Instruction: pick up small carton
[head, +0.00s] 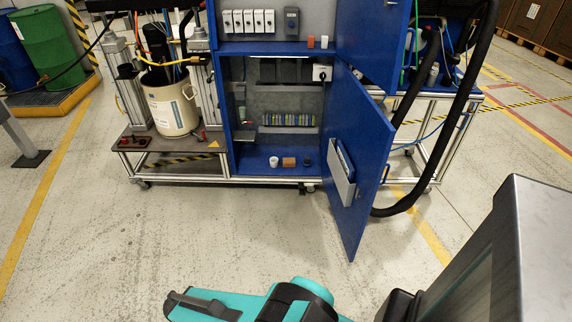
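A small brown, box-shaped item (289,162), which looks like the small carton, sits on the floor of the open blue cabinet. It stands between a white round item (273,162) on its left and a small dark item (307,163) on its right. Nothing touches it. My teal and dark arm shows at the bottom edge, well short of the cabinet. I cannot make out my gripper's fingers in this view.
The blue cabinet door (357,170) stands open on the right, reaching toward me with a grey holder on it. A shelf with a row of small parts (290,121) is above the carton. A cream bucket (172,104) stands left. The floor in front is clear.

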